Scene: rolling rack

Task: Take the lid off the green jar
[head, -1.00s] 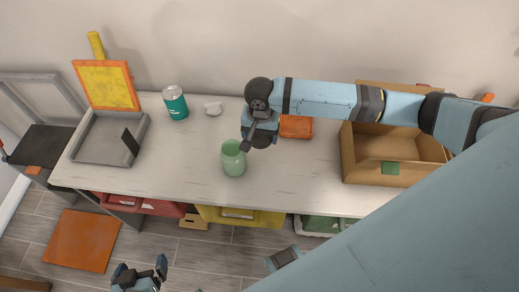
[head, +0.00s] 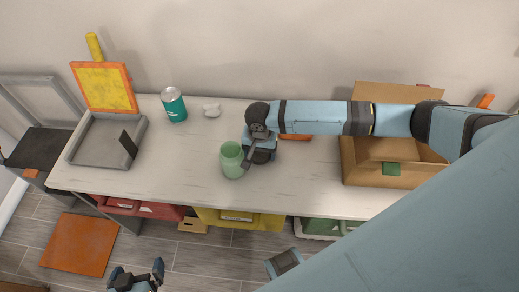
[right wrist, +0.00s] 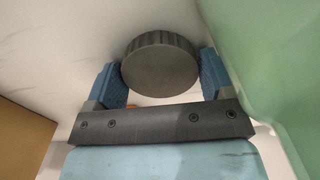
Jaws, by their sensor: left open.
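The green jar (head: 232,161) stands upright on the white worktop, its mouth uncovered. In the right wrist view its green wall (right wrist: 265,60) fills the right side, close by. The lid (right wrist: 160,66), a dark grey ribbed disc, sits between the blue fingers of my right gripper (right wrist: 163,80), which look closed on its sides. In the head view my right gripper (head: 257,152) is just right of the jar, low over the worktop; the lid is mostly hidden there. My left gripper (head: 138,272) is open and empty, low in front of the bench.
Coloured bins are below. The worktop left of the jar is clear.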

